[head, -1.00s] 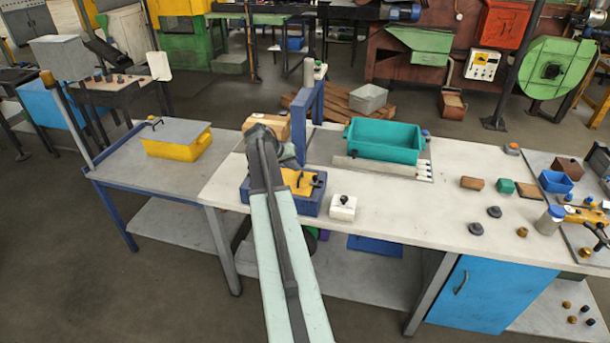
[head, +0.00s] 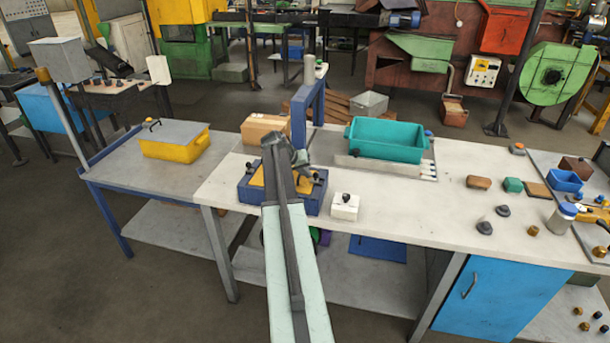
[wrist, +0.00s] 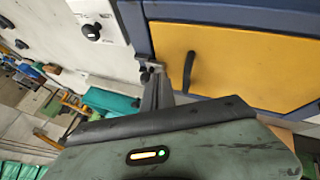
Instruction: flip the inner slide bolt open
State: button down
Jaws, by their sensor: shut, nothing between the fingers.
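A blue box (head: 252,192) with a yellow lid panel stands on the white bench, mostly behind my arm in the head view. In the wrist view the yellow panel (wrist: 240,65) sits in a blue frame (wrist: 135,25) and carries a black bar handle (wrist: 189,72). A small grey metal fitting, possibly the slide bolt (wrist: 148,66), shows at the frame's edge, partly covered by my fingers. My gripper (wrist: 153,80) is shut and empty, its tips right at that fitting; contact cannot be told. In the head view my gripper (head: 300,160) is over the box's right side.
A white box with a black knob (head: 345,206) stands just right of the blue box. A blue post (head: 299,115) and a cardboard box (head: 264,128) stand behind it. A teal bin (head: 385,140) is farther right. The bench front is mostly clear.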

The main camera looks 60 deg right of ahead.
jog(key=shift+s, duration=0.1)
jog(key=s, duration=0.2)
jog(key=shift+s+d, duration=0.3)
jog(key=shift+d, duration=0.1)
jog(key=shift+r, duration=0.1)
jog(key=p+v, duration=0.8)
jog(key=v, duration=0.2)
jog(key=shift+w, duration=0.25)
